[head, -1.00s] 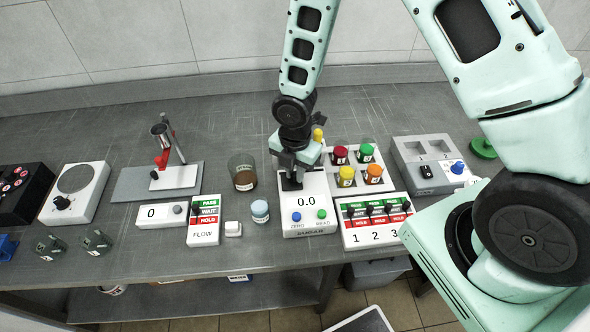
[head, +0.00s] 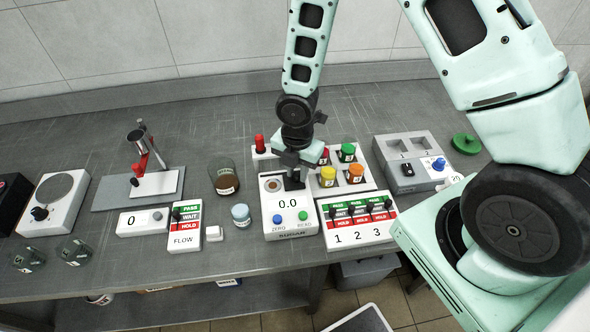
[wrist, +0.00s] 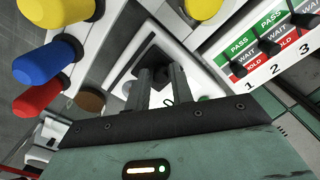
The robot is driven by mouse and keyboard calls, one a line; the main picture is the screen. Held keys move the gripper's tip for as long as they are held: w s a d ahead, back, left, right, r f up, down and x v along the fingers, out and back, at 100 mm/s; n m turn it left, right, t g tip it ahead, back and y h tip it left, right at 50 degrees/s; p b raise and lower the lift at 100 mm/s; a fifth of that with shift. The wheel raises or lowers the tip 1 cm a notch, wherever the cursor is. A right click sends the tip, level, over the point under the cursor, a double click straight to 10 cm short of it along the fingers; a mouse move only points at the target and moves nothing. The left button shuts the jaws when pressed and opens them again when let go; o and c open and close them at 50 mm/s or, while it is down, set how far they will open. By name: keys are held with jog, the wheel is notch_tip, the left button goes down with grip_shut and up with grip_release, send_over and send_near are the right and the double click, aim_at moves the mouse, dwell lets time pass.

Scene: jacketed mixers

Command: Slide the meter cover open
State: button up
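The white sugar meter (head: 288,233) has a 0.0 display, a blue ZERO button and a green READ button. Its dark sliding cover (wrist: 150,58) lies at the right of the meter's upper part. My gripper (head: 293,180) points down at the cover. In the wrist view my gripper's two fingers (wrist: 162,75) are close together at the dark cover and appear shut on it; their tips partly hide the contact.
A rack of colored-cap jars (head: 328,177) stands close to the right, behind a 1-2-3 switch panel (head: 358,219). A red-capped item (head: 260,144) stands behind the meter. A brown jar (head: 224,178) and a blue-lidded jar (head: 241,216) are to its left.

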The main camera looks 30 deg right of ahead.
aim_at(297, 173)
jog(key=shift+o, duration=0.9)
notch_tip(297, 173, up, 17)
jog(key=p, duration=0.1)
jog(key=shift+r, duration=0.2)
jog(key=s+a+m+b, duration=0.3)
jog(key=s+a+m, duration=0.1)
jog(key=s+m, duration=0.4)
jog(key=s+a+m+b, duration=0.3)
jog(key=s+a+m, duration=0.2)
jog(key=s+m, duration=0.4)
jog(key=shift+s+r+m+y+b, duration=0.3)
jog(key=shift+s+r, duration=0.15)
jog(key=shift+s, duration=0.75)
jog(key=shift+w, duration=0.1)
